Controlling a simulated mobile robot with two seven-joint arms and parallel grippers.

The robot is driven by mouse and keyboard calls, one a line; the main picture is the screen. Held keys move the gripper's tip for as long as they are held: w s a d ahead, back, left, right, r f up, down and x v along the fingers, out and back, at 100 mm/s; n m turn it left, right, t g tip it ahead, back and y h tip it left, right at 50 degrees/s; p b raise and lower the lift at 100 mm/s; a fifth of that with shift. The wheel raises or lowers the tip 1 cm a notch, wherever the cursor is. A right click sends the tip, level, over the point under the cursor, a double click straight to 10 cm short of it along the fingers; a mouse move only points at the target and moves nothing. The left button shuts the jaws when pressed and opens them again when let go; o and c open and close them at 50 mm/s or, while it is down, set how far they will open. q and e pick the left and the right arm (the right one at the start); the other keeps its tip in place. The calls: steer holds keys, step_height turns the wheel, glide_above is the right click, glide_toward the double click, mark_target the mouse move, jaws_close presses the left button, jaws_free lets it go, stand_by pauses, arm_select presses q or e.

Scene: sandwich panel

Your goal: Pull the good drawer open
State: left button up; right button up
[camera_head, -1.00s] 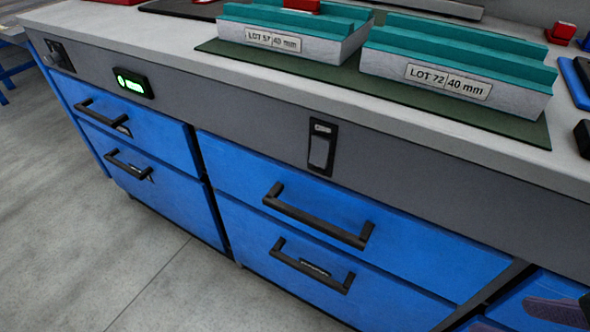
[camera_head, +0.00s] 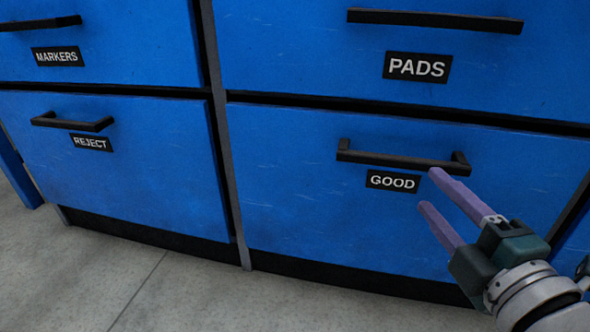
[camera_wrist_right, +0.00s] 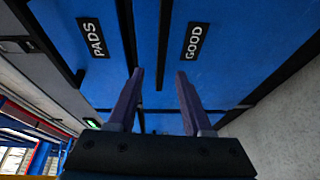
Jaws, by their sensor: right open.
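The good drawer (camera_head: 300,205) is a blue front, lower right in the head view, flush with its neighbours and shut. Its dark bar handle (camera_head: 385,158) lies above the GOOD label (camera_head: 393,181). My right gripper (camera_head: 429,189) is open, with two purple fingers pointing at the drawer. In the head view its upper fingertip overlaps the handle's right end; the lower one is below. In the right wrist view the gripper (camera_wrist_right: 159,74) has a dark bar, seemingly this handle, lined up between its fingers; I cannot tell whether they touch it. My left gripper is out of view.
The pads drawer (camera_head: 300,45) is directly above, with its own handle (camera_head: 435,20). The markers drawer (camera_head: 140,40) and reject drawer (camera_head: 150,170) are to the left. The concrete floor (camera_head: 190,295) in front of the cabinet is clear.

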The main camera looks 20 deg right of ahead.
mark_target(404, 165)
steer(key=shift+n, duration=0.3)
steer(key=w+b, duration=0.1)
steer(key=w, duration=0.2)
steer(key=w+d+b, duration=0.1)
steer(key=w+b, duration=0.1)
steer(key=w+f+b, duration=0.1)
steer(key=w+b, duration=0.1)
steer(key=w, duration=0.1)
steer(key=shift+w+d, duration=0.2)
steer(key=shift+w, duration=0.15)
steer(key=shift+w+d+r+b, duration=0.15)
steer(key=shift+w+r+b, duration=0.05)
steer(key=shift+w+b, duration=0.3)
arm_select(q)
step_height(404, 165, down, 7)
arm_select(e)
steer(key=shift+c, duration=1.4)
jaws_close()
